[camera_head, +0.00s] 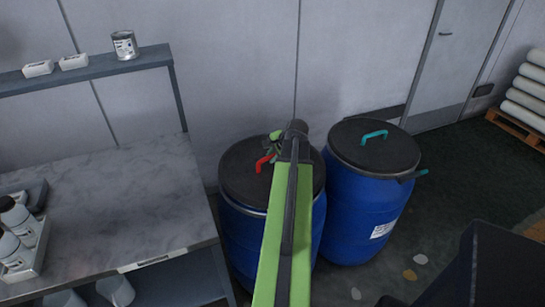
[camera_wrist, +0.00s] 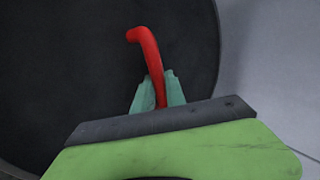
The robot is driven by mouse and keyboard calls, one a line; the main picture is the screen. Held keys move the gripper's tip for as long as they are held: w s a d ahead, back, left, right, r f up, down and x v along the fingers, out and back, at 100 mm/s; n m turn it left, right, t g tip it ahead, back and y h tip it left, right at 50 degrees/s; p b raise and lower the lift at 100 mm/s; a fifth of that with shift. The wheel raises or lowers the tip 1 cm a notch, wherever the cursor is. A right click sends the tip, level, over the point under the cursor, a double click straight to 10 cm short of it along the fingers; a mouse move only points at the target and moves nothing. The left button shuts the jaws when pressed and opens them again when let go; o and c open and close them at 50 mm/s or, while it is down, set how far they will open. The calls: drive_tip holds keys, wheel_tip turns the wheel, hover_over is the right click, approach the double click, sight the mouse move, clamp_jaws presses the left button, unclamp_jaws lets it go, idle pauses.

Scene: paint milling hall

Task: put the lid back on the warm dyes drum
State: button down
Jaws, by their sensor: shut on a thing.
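A round dark lid (camera_head: 240,180) with a red handle (camera_head: 262,163) is at the top of the left blue drum (camera_head: 242,232). It lies over the drum's opening; I cannot tell whether it is fully seated. My gripper (camera_wrist: 157,88) is shut on the red handle, which stands between its teal fingers in the wrist view (camera_wrist: 146,50). The lid's dark face fills most of the wrist view (camera_wrist: 70,70). My arm hides part of the lid and the drum's front. No label shows on this drum.
A second blue drum (camera_head: 355,215) with a dark lid and teal handle (camera_head: 374,136) stands close on the right. A marble-topped bench (camera_head: 130,200) with bottles in a tray (camera_head: 30,262) is at left. A shelf (camera_head: 95,70) hangs above. White rolls (camera_head: 525,95) lie on a pallet at right.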

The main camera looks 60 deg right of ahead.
sight(272, 164)
drive_tip(key=shift+f, duration=0.1)
drive_tip(key=shift+f+b, duration=0.5)
drive_tip(key=shift+b, duration=0.1)
drive_tip(key=shift+f+b, duration=1)
idle(0.6)
drive_tip(key=c, duration=1.3)
unclamp_jaws()
drive_tip(key=p+v, duration=1.4)
drive_tip(key=v, duration=0.3)
drive_tip(key=shift+r+p, duration=0.2)
drive_tip(key=shift+p, duration=0.1)
